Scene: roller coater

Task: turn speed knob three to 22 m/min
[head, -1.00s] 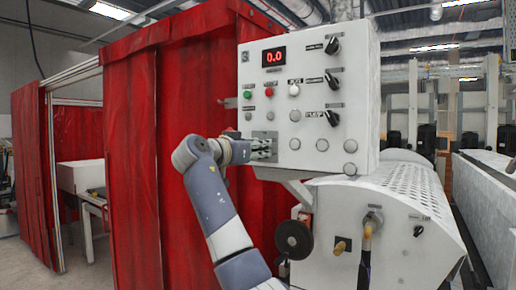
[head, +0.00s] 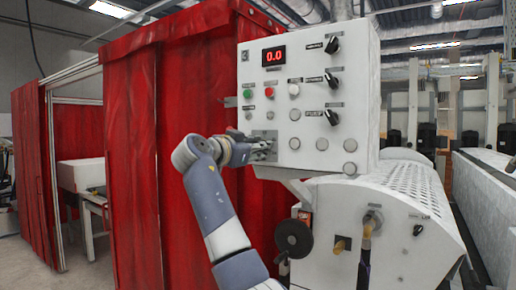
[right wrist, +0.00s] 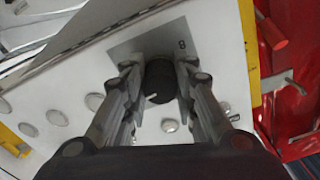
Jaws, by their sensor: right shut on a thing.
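The white control box (head: 308,125) shows a red display (head: 274,56) reading 0.0, with a mark at its upper left that looks like a 3. My right gripper (head: 268,148) is at the grey plate (head: 265,134) on the box's lower left. In the right wrist view its fingers (right wrist: 158,88) are shut on a black round knob (right wrist: 158,76) on the grey plate. A short white mark shows on the knob's lower edge. The plate's printed scale is mostly hidden. In the head view the gripper hides the knob. My left gripper is not in view.
Three black selector knobs, the lowest one here (head: 332,116), line the box's right side. Green (head: 248,93), red (head: 267,90) and white (head: 293,90) buttons sit above the plate. A red curtain (head: 180,90) stands close to the left of my arm.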

